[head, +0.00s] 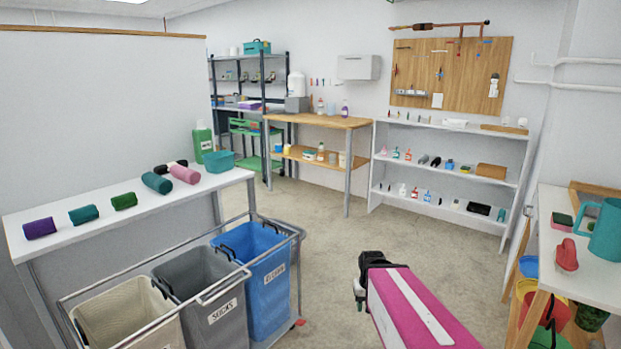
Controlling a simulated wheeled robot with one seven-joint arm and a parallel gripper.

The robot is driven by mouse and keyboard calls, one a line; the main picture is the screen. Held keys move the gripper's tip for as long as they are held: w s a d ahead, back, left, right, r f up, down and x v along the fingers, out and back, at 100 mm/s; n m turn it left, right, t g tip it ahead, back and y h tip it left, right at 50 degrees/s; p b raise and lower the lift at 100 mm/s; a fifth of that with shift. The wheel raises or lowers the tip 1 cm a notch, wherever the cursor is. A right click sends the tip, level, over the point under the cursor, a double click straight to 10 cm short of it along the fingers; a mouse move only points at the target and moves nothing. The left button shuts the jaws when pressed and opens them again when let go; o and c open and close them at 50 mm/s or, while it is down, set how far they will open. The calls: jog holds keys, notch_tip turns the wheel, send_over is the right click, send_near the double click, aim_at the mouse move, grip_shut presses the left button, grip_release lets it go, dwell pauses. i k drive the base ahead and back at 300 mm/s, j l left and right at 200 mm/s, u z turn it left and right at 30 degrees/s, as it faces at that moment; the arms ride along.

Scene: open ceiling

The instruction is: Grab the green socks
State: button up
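The green socks (124,201) are a small dark-green roll near the front edge of the white table (150,204) at the left. A teal roll (84,214) and a purple roll (40,228) lie to their left. A dark teal roll (157,183), a pink roll (185,174) and a black one (170,166) lie to their right. My gripper (360,287) is dark, at the end of my pink arm at lower centre, well to the right of the table and far from the socks. Its fingers are too small and hidden to tell if they are open.
A rail cart with a blue bin (268,285), a grey bin labelled socks (224,315) and a beige bin (125,312) stands before the white table. A teal tub (218,161) and green bottle (203,139) stand at its right end. Open floor (335,235) lies centrally.

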aim_at(129, 199)
jog(key=u, duration=1.35)
jog(key=i+u, duration=0.15)
jog(key=u, duration=0.25)
jog(key=i+u, duration=0.1)
jog(key=u, duration=0.3)
jog(key=i+l+u, duration=0.1)
jog(key=u, duration=0.3)
jog(key=i+l+u, duration=0.1)
jog(key=u, duration=0.3)
jog(key=l+u, duration=0.4)
jog(key=u, duration=0.2)
jog(key=k+l+u, duration=0.25)
jog(key=l+u, duration=0.25)
jog(key=k+l+u, duration=0.3)
jog(key=u, duration=0.15)
jog(key=k+l+u, duration=0.1)
jog(key=k, duration=0.35)
jog(key=l, duration=0.15)
